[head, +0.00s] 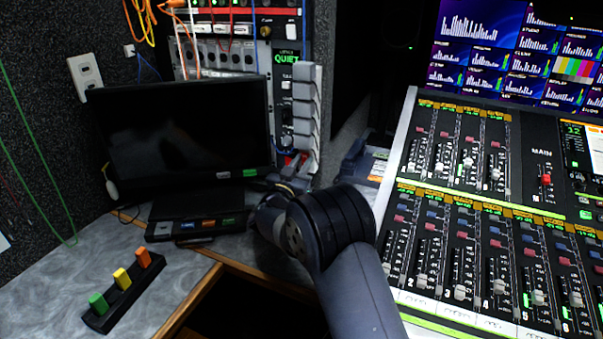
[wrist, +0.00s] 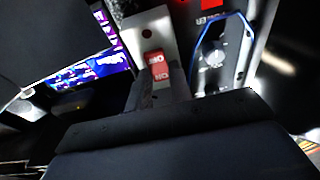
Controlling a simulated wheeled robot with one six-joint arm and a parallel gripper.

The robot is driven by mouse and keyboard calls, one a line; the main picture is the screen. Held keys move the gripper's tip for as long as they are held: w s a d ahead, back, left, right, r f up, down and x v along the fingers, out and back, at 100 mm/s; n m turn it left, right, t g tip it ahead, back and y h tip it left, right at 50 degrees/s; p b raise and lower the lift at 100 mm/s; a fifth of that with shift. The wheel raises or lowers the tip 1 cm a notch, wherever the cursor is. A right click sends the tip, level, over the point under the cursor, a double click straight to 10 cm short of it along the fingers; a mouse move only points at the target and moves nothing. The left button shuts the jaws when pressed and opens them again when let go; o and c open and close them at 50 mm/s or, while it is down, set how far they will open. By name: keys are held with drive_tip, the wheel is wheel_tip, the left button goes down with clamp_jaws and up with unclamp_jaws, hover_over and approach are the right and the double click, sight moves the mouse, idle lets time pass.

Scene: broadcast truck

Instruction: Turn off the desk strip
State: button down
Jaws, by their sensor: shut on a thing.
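The desk strip (head: 305,105) is a light grey upright bar with several blocky plugs or sockets, beside the rack right of the black monitor. Red shows near its lower end in the head view. In the wrist view, a red rocker switch (wrist: 158,66) with white lettering sits in the light grey housing (wrist: 146,28). My gripper (wrist: 160,97) is at the lower end of this switch and appears shut on it. The contact is partly hidden by the dark gripper body. In the head view, my arm's wrist hides the fingers.
A black monitor (head: 180,130) stands close to the left of my arm. A block with green, yellow and orange buttons (head: 122,288) lies on the grey desk. The mixing console (head: 480,210) fills the right. A blue-edged panel (wrist: 220,55) with a knob is close to the switch.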

drive_tip(key=shift+f+t+b, duration=0.35)
drive_tip(key=shift+t+b, duration=0.05)
drive_tip(key=shift+b, duration=0.35)
drive_tip(key=shift+r, duration=0.2)
drive_tip(key=c, duration=1.3)
unclamp_jaws()
drive_tip(key=v, duration=1)
drive_tip(key=shift+s+a+f, duration=0.2)
drive_tip(key=shift+s+f, duration=0.1)
